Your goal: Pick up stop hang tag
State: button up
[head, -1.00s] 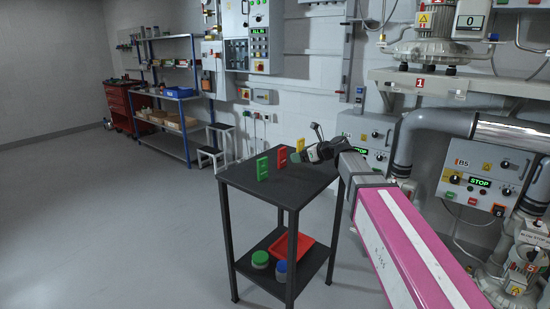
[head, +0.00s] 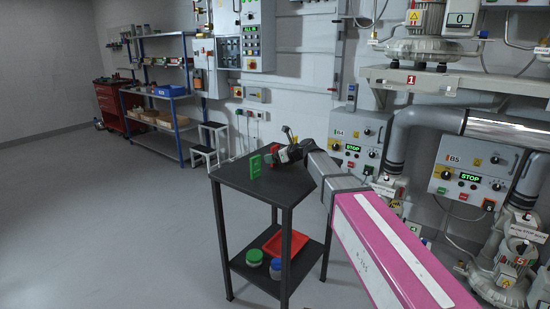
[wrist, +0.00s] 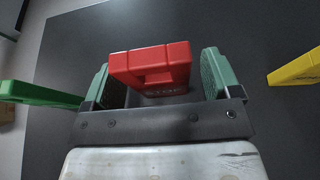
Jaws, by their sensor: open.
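A red hang tag (wrist: 150,64) stands on the dark table top in the wrist view, between the two green finger pads of my gripper (wrist: 160,80). The pads are apart, with a gap showing on each side of the tag. A yellow tag (wrist: 297,68) is at the wrist view's right edge.
The small dark table (head: 238,178) has bare top around the tags. Its lower shelf holds a red tray (head: 287,244) and two lidded jars (head: 254,257). Control boxes and pipes (head: 398,140) stand behind and right. Open floor lies to the left.

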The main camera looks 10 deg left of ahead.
jog(key=c, duration=1)
